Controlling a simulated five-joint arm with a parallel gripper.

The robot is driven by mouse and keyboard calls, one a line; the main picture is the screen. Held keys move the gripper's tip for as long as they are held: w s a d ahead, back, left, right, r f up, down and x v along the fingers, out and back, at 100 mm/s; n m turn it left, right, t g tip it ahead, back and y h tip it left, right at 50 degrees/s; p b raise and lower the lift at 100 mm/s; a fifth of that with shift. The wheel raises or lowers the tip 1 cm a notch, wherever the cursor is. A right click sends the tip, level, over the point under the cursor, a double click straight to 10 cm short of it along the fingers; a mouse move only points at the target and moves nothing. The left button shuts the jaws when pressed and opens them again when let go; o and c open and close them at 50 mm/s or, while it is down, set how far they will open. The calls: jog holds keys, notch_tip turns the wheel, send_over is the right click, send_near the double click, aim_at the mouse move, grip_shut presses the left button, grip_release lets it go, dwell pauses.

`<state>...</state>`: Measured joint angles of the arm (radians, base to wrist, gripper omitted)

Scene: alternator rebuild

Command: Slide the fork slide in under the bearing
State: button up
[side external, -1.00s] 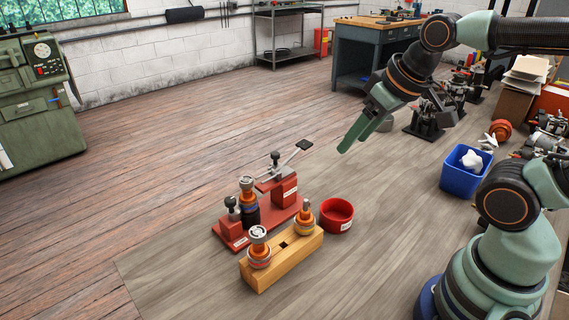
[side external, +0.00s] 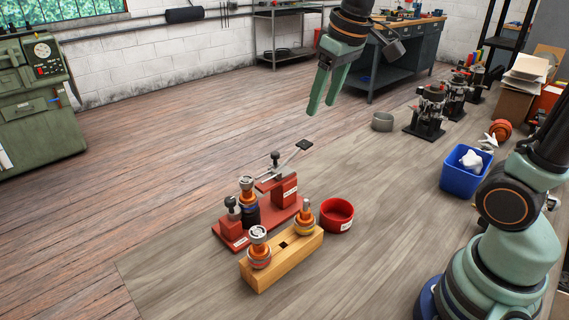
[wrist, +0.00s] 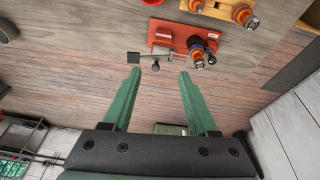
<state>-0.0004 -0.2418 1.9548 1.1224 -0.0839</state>
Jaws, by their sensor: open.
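A red fixture (side external: 284,191) stands on the wooden floor panel; it also shows upside down in the wrist view (wrist: 172,29). An orange-and-black part with a pale round top (side external: 247,194) stands upright on it. My gripper (side external: 321,108) is open and empty, high above and behind the fixture, fingers pointing down.
A wooden block (side external: 282,263) with two orange parts standing in it is in front of the fixture. A red bowl (side external: 337,215) is right of it. A blue bin (side external: 466,178) and a grey cup (side external: 382,122) stand farther right. Floor left of the fixture is clear.

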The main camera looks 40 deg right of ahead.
jog(key=w+f+g, duration=0.1)
jog(key=w+g, duration=0.1)
jog(key=w, duration=0.7)
jog(key=n+g, duration=0.2)
send_near(275, 153)
jog(key=f, duration=0.8)
jog(key=shift+s+f, duration=0.1)
jog(key=shift+s, duration=0.1)
grip_shut()
dwell(0.7)
